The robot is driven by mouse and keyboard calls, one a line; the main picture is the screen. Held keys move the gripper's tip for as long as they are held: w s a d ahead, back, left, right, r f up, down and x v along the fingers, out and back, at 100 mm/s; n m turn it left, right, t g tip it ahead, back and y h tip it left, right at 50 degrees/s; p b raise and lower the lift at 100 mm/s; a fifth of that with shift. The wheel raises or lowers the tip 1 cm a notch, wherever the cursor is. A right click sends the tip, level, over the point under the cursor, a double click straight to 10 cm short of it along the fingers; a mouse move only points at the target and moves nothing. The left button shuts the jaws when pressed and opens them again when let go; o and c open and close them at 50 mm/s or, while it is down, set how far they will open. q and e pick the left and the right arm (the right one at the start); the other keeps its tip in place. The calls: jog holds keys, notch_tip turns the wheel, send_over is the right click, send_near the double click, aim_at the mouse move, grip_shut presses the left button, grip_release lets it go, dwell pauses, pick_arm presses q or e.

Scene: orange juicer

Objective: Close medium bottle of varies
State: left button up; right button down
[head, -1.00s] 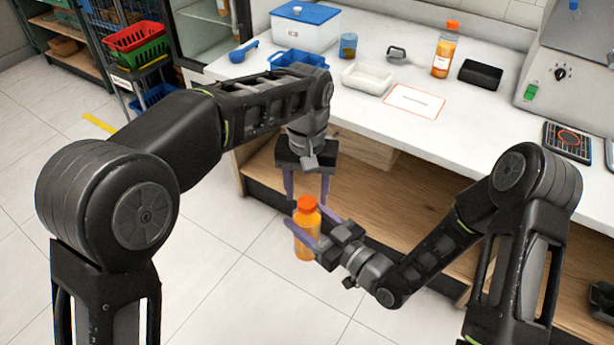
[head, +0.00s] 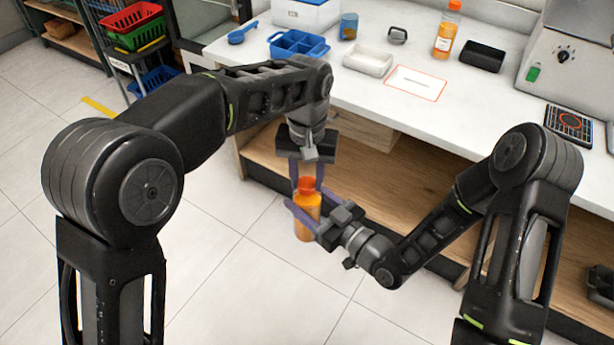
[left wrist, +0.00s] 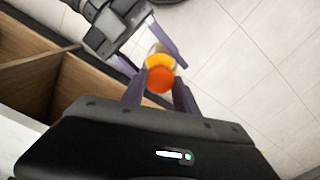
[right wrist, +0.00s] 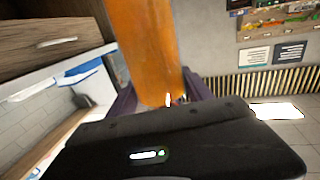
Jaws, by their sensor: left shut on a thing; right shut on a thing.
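An orange bottle (head: 307,224) stands upright in the air, held by my right gripper (head: 305,203), whose purple fingers are shut around its body. Its orange cap (head: 307,184) is at the top. My left gripper (head: 307,180) points down from above with its fingers shut on the cap. In the left wrist view the cap (left wrist: 160,79) shows between the fingers, with the bottle below it. In the right wrist view the bottle (right wrist: 145,50) fills the gap between the fingers. Whether the cap sits fully on the neck I cannot tell.
The white counter (head: 480,110) behind carries a second orange bottle (head: 447,30), a black tray (head: 482,56), a white tray (head: 367,60), a blue divided tray (head: 298,46) and an outlined card (head: 416,82). The counter's front edge and wooden shelf (head: 400,190) are close behind my grippers.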

pick_arm(q)
grip_shut()
jog(key=o, duration=1)
grip_release()
jog(key=shift+o, duration=0.2)
jog(key=shift+r, duration=0.1)
notch_tip(320, 180, up, 7)
jog(key=shift+r, duration=0.15)
jog(key=shift+w, duration=0.1)
